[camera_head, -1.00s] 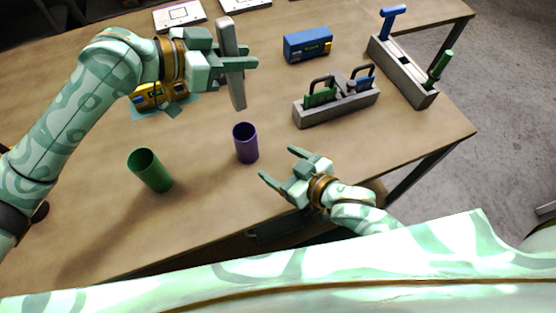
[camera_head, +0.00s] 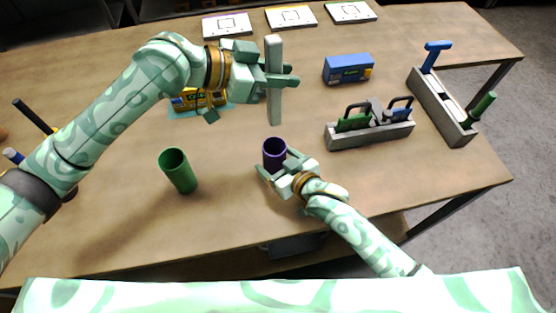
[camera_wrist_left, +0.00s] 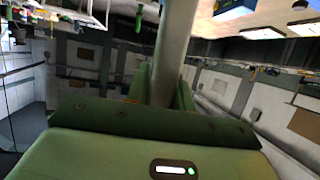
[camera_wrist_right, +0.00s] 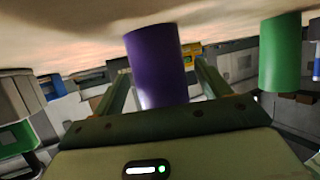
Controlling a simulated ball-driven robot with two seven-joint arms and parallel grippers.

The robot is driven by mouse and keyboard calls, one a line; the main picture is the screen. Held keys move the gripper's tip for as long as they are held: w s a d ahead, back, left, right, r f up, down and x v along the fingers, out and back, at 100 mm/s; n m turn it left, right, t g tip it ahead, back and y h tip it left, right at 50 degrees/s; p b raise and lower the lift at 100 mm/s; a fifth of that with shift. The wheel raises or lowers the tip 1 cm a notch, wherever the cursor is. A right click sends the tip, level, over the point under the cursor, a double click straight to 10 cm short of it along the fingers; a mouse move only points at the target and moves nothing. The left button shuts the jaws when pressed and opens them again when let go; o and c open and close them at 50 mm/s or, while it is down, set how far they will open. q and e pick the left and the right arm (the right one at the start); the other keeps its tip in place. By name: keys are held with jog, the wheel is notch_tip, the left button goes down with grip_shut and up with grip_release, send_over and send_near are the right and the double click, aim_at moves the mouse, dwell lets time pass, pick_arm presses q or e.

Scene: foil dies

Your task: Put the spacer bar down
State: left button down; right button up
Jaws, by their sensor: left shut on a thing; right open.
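The spacer bar (camera_head: 274,104) is a long grey bar held upright in my left gripper (camera_head: 284,80), which is shut on it above the table. In the left wrist view the bar (camera_wrist_left: 172,50) runs up between the fingers. My right gripper (camera_head: 277,165) is open at the purple cup (camera_head: 274,150), with its fingers on either side of the cup's lower part. In the right wrist view the purple cup (camera_wrist_right: 158,65) stands between the open fingers; I cannot tell whether they touch it.
A green cup (camera_head: 181,175) stands to the left. A blue box (camera_head: 348,69), a grey holder with handled dies (camera_head: 345,141) and a long grey rack (camera_head: 436,100) stand right. White plates (camera_head: 227,27) line the back. The front table is clear.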

aim_at(275, 158)
jog(key=c, duration=1.1)
pick_arm(q)
notch_tip(275, 158, down, 19)
jog(key=n+t+y, duration=0.1)
jog(key=n+t, duration=0.2)
jog(key=shift+a, duration=0.15)
jog(key=shift+w, duration=0.1)
